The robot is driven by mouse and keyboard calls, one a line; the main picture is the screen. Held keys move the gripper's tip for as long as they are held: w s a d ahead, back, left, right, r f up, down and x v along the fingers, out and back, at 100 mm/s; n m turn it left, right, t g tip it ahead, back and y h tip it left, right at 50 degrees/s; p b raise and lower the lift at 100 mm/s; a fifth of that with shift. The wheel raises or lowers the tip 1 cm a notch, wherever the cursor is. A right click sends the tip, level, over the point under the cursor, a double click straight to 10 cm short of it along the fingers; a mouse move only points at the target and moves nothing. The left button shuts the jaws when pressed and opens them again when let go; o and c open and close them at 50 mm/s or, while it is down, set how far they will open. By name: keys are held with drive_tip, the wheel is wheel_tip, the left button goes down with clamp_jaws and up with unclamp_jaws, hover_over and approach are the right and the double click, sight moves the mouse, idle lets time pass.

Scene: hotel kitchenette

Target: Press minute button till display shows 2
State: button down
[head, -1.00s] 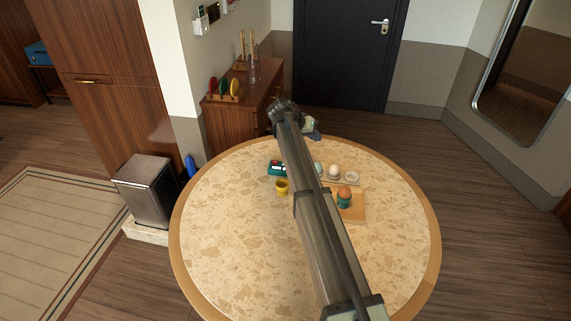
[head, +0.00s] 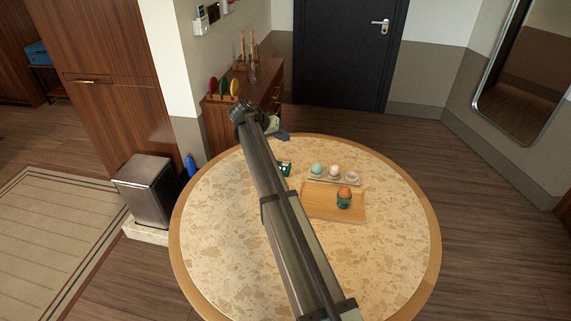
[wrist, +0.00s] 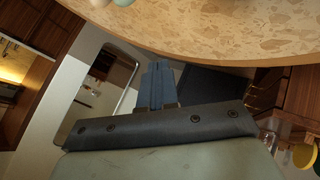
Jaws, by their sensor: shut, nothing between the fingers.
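The teal timer (head: 285,169) lies on the round table, mostly hidden behind my arm in the head view. Only its right end with pale buttons shows, so its display cannot be read. My gripper (head: 283,136) is beyond the timer, near the table's far edge. In the wrist view my blue-grey fingers (wrist: 158,84) are shut together and empty. They appear apart from the tabletop, and the timer is out of that view.
A wooden tray (head: 315,207) bears a brown egg (head: 344,192) in a teal cup. Behind it a holder (head: 346,183) carries a bluish egg (head: 317,169) and a white egg (head: 334,171). The table's right and front areas (head: 215,230) are mostly clear.

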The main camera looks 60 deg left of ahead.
sight(283, 164)
drive_tip(key=shift+f, duration=0.15)
drive_tip(key=shift+f, duration=4.25)
drive_tip(key=shift+f, duration=0.15)
drive_tip(key=shift+f, duration=0.25)
drive_tip(key=shift+f, duration=0.35)
drive_tip(key=shift+r, duration=0.8)
drive_tip(key=shift+r, duration=2.5)
